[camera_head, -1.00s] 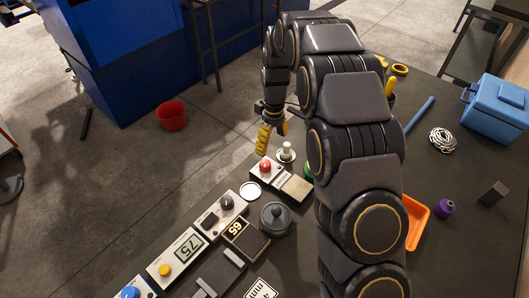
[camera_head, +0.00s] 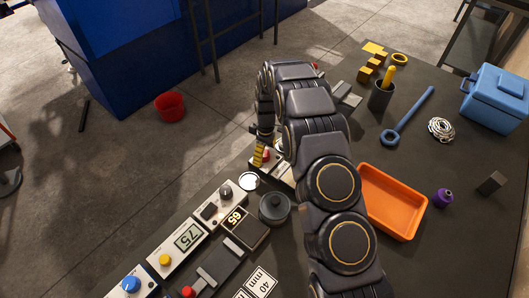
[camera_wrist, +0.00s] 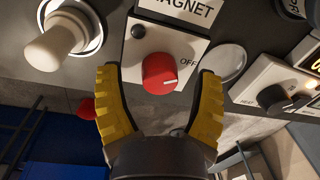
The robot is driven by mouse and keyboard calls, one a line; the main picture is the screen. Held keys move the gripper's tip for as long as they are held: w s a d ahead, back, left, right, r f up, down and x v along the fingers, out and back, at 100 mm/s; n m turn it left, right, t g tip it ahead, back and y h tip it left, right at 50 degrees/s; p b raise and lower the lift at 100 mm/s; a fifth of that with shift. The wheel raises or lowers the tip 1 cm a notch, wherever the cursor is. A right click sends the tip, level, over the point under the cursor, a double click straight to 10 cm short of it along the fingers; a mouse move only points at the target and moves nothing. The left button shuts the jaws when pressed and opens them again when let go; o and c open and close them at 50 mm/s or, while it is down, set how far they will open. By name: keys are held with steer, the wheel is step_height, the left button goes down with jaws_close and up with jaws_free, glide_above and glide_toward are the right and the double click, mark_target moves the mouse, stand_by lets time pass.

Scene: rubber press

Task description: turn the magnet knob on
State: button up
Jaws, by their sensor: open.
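The magnet knob (camera_wrist: 160,73) is a red round knob on a white panel (camera_wrist: 178,38) lettered MAGNET. In the wrist view a white mark on the knob points toward the OFF label (camera_wrist: 188,63) at right. A small dark round spot (camera_wrist: 138,31) is at the panel's upper left. My gripper (camera_wrist: 159,74) is open, its yellow fingers on either side of the knob with gaps to it.
A white knob or plunger (camera_wrist: 55,48) stands left of the panel in the wrist view, and a round pale disc (camera_wrist: 224,62) is to its right. The HEAT knob unit (camera_wrist: 272,98) is further right. In the head view an orange tray (camera_head: 392,203) and dark lidded pot (camera_head: 274,207) are near my arm.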

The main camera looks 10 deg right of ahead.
steer(key=shift+f, duration=0.2)
steer(key=c, duration=1.1)
steer(key=shift+m, duration=0.3)
steer(key=m, duration=0.3)
steer(key=shift+m, duration=0.3)
steer(key=m, duration=0.3)
steer(key=shift+m, duration=0.3)
steer(key=shift+c, duration=0.2)
steer(key=m, duration=0.4)
steer(key=shift+m+t, duration=0.3)
steer(key=shift+m, duration=1.9)
steer(key=shift+s, duration=0.1)
